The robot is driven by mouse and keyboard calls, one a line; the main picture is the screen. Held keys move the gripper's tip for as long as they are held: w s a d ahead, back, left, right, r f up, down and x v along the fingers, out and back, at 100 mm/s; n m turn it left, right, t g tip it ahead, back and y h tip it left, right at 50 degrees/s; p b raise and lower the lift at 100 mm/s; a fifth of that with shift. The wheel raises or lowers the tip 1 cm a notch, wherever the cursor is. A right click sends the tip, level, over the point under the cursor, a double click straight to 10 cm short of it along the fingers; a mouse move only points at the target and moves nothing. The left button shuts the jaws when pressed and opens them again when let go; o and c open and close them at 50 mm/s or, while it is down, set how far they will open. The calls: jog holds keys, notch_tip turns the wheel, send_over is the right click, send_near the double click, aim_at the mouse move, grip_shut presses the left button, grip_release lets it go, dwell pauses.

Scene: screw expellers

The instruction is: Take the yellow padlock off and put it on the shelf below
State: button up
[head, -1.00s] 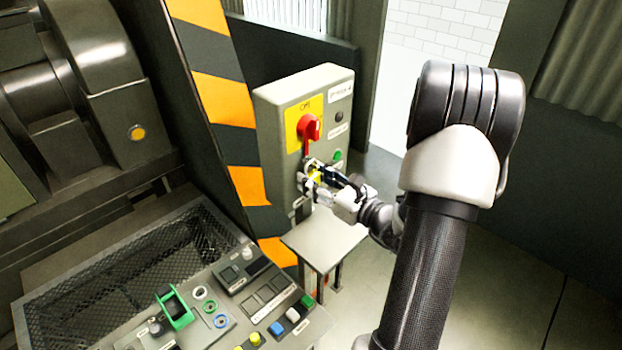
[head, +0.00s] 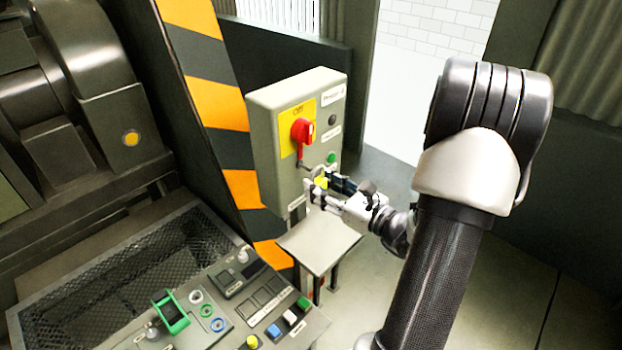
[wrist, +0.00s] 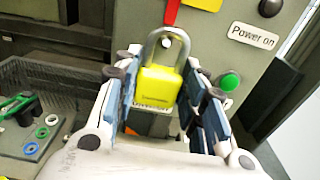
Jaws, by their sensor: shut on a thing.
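The yellow padlock (wrist: 160,86) is upright between the fingers of my gripper (wrist: 163,100), its grey shackle pointing up. My gripper is shut on the padlock's body. In the head view, my gripper (head: 325,188) and the small yellow padlock (head: 321,182) are in front of the lower part of the grey switch box. The red handle (head: 302,132) points down, with its lower end just above the shackle. I cannot tell whether the shackle is clear of the handle. The grey shelf (head: 318,245) is below the box and my gripper.
The grey box (head: 275,135) carries a green button (head: 331,158) and a "Power on" label (wrist: 254,35). A striped post (head: 225,110) stands to its left. A control desk (head: 240,310) with several buttons is at the lower left. The shelf's top looks bare.

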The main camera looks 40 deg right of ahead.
jog(key=s+d+p, duration=0.1)
jog(key=s, duration=1.3)
jog(key=s+p, duration=0.1)
jog(key=s, duration=0.6)
jog(key=shift+s+d, duration=0.15)
jog(key=shift+d, duration=0.2)
dwell(1.0)
dwell(0.4)
jog(key=b, duration=0.6)
send_over(350, 238)
notch_tip(350, 238, down, 2)
notch_tip(350, 238, down, 20)
jog(key=b, duration=0.5)
jog(key=shift+r, duration=0.25)
jog(key=shift+f+b, duration=0.1)
jog(key=shift+b, duration=0.25)
